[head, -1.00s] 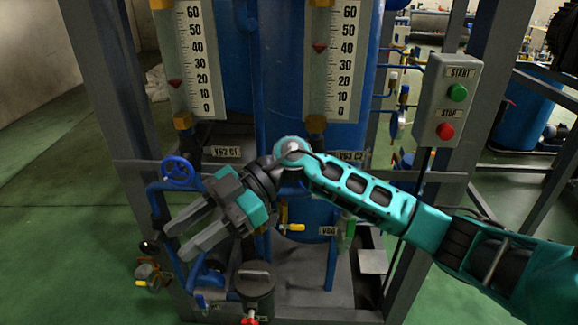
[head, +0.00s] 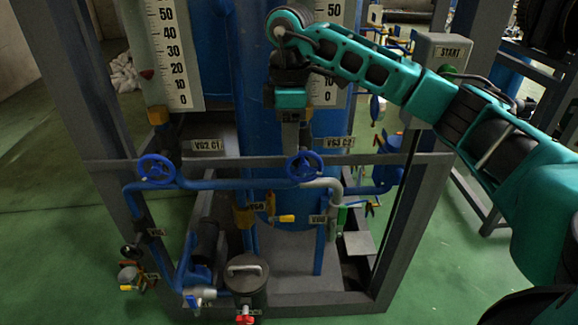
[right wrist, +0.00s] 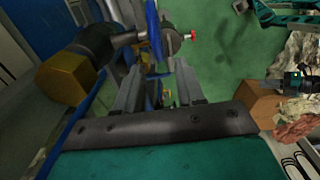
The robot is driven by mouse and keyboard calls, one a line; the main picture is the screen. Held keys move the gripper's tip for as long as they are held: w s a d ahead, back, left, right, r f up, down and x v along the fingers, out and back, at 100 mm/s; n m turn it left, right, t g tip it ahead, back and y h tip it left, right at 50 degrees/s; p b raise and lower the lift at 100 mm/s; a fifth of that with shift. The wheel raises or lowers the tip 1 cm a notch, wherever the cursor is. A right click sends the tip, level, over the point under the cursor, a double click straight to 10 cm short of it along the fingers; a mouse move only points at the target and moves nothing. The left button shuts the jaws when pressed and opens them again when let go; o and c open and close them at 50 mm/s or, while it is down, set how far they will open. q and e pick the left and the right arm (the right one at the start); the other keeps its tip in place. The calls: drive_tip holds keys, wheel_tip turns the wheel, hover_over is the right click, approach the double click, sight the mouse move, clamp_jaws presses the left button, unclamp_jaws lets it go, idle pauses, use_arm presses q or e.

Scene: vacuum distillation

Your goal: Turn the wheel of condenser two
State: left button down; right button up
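The blue wheel by the label "VG3 C2" (head: 340,143) is condenser two's wheel (head: 305,165). It sits on the blue pipe at the middle of the rig. My right gripper (head: 291,142) points down just above it, fingers seen edge-on in the head view. In the right wrist view, my right gripper (right wrist: 160,78) has its two fingers apart with a gap between them. A blue wheel (right wrist: 153,28) shows edge-on beyond the fingertips, roughly in line with the gap. I cannot tell whether they touch. My left gripper is not in view.
A similar blue wheel (head: 157,169) sits further left by the label "VG2 C1" (head: 208,146). The frame's grey crossbar (head: 400,159) runs behind the wheels. Scaled gauges stand above. A dark lidded pot (head: 247,283) and yellow-handled valves are below. Green floor is clear at left.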

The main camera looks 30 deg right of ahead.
sight(289, 178)
wheel_tip(289, 178, down, 7)
drive_tip(key=shift+f, duration=0.1)
drive_tip(key=shift+c, duration=0.4)
clamp_jaws()
